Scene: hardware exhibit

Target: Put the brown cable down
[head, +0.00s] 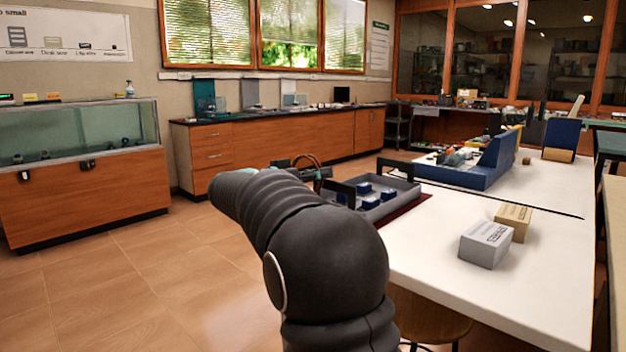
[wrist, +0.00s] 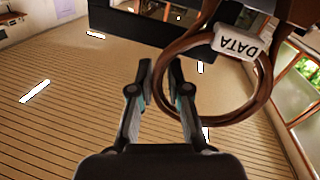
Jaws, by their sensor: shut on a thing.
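The brown cable (wrist: 262,85) is a coiled loop with a white tag marked DATA (wrist: 236,43). In the wrist view one side of the loop passes between the fingertips of my gripper (wrist: 160,70), which is shut on it. In the head view a part of the cable (head: 318,165) shows as a brown arc beyond my arm, in the air near the left end of the grey tray. My gripper (head: 296,164) is partly hidden by my arm there.
A grey tray (head: 405,205) with black handles holds several blue pieces on a dark red mat at the white table's left edge. A grey box (head: 484,245) and a tan box (head: 513,220) stand nearby. A blue bin (head: 475,178) stands behind. The table front (head: 450,285) is clear.

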